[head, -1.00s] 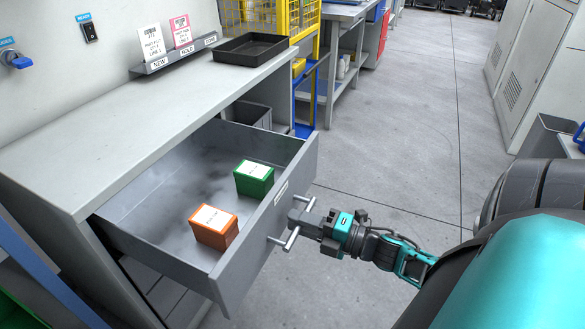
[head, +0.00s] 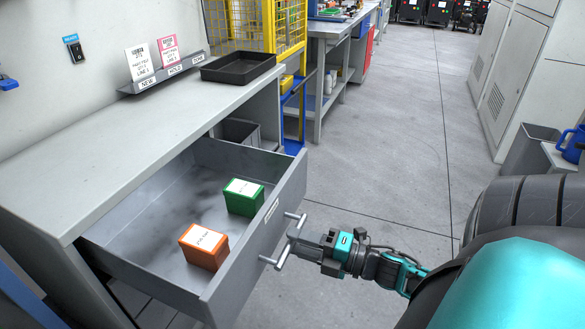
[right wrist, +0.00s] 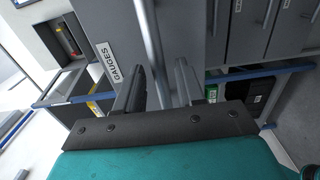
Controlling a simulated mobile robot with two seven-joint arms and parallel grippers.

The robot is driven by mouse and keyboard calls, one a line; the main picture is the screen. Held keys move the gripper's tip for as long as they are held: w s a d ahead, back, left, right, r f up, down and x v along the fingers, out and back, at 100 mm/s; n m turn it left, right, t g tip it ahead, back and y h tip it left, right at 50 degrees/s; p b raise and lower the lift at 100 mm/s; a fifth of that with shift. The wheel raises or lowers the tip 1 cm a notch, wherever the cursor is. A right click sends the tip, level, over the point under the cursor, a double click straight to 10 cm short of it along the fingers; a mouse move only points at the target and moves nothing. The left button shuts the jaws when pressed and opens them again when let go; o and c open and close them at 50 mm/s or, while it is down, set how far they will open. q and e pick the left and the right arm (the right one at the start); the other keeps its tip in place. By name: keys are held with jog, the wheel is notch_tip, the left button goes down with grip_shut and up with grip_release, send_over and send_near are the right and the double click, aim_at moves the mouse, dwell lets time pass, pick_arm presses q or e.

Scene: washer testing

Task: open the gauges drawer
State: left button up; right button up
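The gauges drawer (head: 250,258) is a grey drawer under the bench top, pulled well out. An orange box (head: 204,247) and a green box (head: 243,197) lie inside. Its bar handle (head: 285,252) stands off the front. In the right wrist view the drawer front carries a "GAUGES" label (right wrist: 108,62). My right gripper (head: 301,246) is at the middle of the handle. In the right wrist view its fingers (right wrist: 161,90) are apart on either side of the bar (right wrist: 152,40), with gaps showing. My left gripper is not in view.
The bench top (head: 120,140) holds a black tray (head: 238,66) and a sign rack (head: 165,76). A grey bin (head: 240,132) sits behind the drawer. A yellow cage (head: 262,25) stands beyond. The floor (head: 385,150) to the right is clear.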

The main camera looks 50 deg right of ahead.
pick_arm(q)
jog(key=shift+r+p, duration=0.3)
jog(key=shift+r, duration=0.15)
pick_arm(e)
jog(key=v, duration=1.1)
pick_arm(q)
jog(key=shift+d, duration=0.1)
pick_arm(e)
jog(key=shift+s, duration=0.1)
